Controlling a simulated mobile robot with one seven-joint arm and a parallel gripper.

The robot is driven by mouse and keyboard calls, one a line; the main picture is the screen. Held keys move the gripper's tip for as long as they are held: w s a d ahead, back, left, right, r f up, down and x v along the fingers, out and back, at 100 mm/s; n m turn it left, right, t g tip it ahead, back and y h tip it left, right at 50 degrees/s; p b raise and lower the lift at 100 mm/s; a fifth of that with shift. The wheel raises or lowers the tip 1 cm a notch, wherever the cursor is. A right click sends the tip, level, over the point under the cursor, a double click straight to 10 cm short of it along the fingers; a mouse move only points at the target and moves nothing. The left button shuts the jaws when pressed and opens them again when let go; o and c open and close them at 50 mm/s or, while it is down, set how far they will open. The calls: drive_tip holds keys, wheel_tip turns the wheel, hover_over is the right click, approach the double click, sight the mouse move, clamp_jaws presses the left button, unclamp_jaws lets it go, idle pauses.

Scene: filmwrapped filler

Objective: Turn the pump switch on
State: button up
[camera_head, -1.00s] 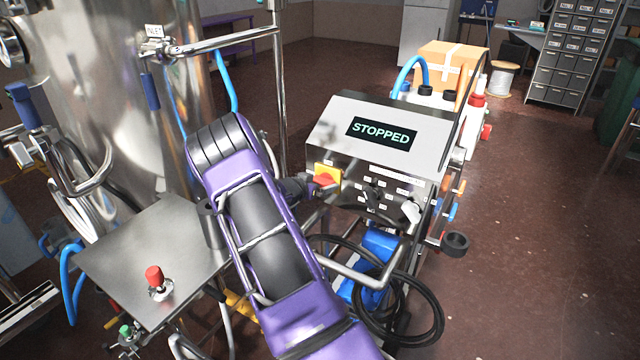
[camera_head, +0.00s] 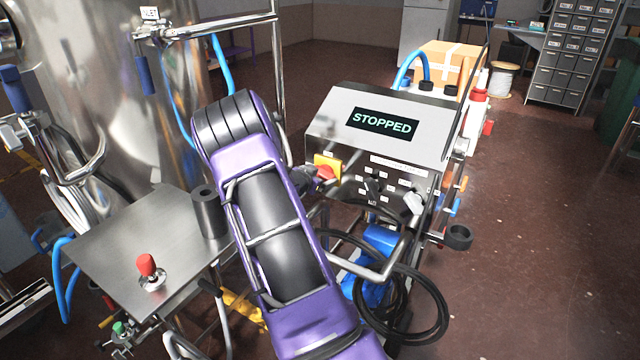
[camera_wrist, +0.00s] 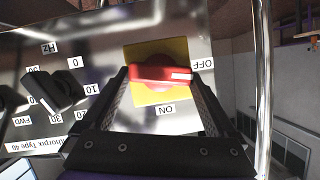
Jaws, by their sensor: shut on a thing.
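The pump switch (camera_wrist: 160,75) is a red rotary handle on a yellow plate (camera_wrist: 142,55). Its white-marked end points toward the OFF label (camera_wrist: 202,64); the ON label (camera_wrist: 165,109) is a quarter turn away. In the head view the red handle (camera_head: 325,172) sits on the left of the control box front, and the display (camera_head: 382,123) reads STOPPED. My gripper (camera_wrist: 162,82) is shut on the switch handle, one finger at each end of it. In the head view my purple arm partly hides the gripper.
On the same panel are black knobs (camera_wrist: 57,92) and a white-handled switch (camera_head: 412,204). A bent metal rail (camera_head: 370,268) and coiled black hose are below.

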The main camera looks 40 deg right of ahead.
drive_tip(key=shift+s+d+f+m+t+b, duration=0.1)
drive_tip(key=shift+s+m+t+b, duration=0.1)
drive_tip(key=shift+m+t+b, duration=0.65)
drive_tip(key=m+t, duration=0.1)
drive_tip(key=m, duration=0.2)
drive_tip(key=shift+s+d+f+m+t, duration=0.1)
drive_tip(key=shift+s+m+t, duration=0.15)
drive_tip(key=shift+t, duration=0.1)
drive_tip(key=m+t, duration=0.1)
drive_tip(key=m, duration=0.2)
drive_tip(key=shift+f+t, duration=0.25)
drive_tip(key=shift+t, duration=0.15)
drive_tip(key=shift+f+m+t+h, duration=0.15)
drive_tip(key=shift+m+t+h, duration=0.35)
drive_tip(key=shift+m, duration=1.2)
drive_tip(key=o, duration=1)
drive_tip(key=v, duration=1.7)
drive_tip(key=shift+s+p, duration=0.3)
drive_tip(key=shift+p, duration=0.05)
